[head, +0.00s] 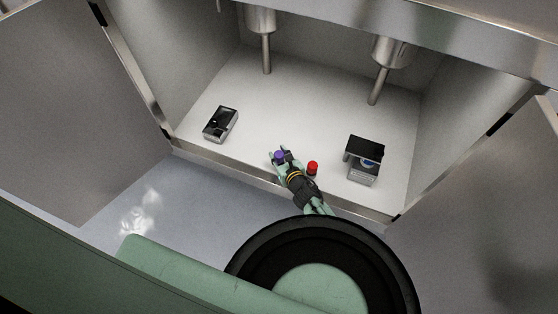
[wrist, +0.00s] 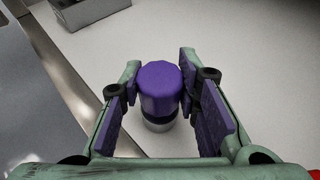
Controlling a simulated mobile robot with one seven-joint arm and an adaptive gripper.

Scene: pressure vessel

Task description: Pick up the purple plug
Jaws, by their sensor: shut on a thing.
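The purple plug (head: 279,156) stands on the white cabinet floor near its front edge in the head view. In the wrist view the purple plug (wrist: 159,90) shows a ribbed purple cap over a silver lower part, upright between the two finger pads. My gripper (head: 283,158) reaches in from the front and is shut on the plug. In the wrist view my gripper (wrist: 160,100) has its pads on either side of the plug. The plug's underside is hidden, so I cannot tell whether it touches the floor.
A red-capped object (head: 313,167) stands close to the right of my gripper. A black and silver box (head: 221,124) lies at left, and another device (head: 364,160) stands at right. Two metal pipes (head: 266,52) (head: 378,86) hang behind. The cabinet's front lip (head: 230,168) runs below my arm.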

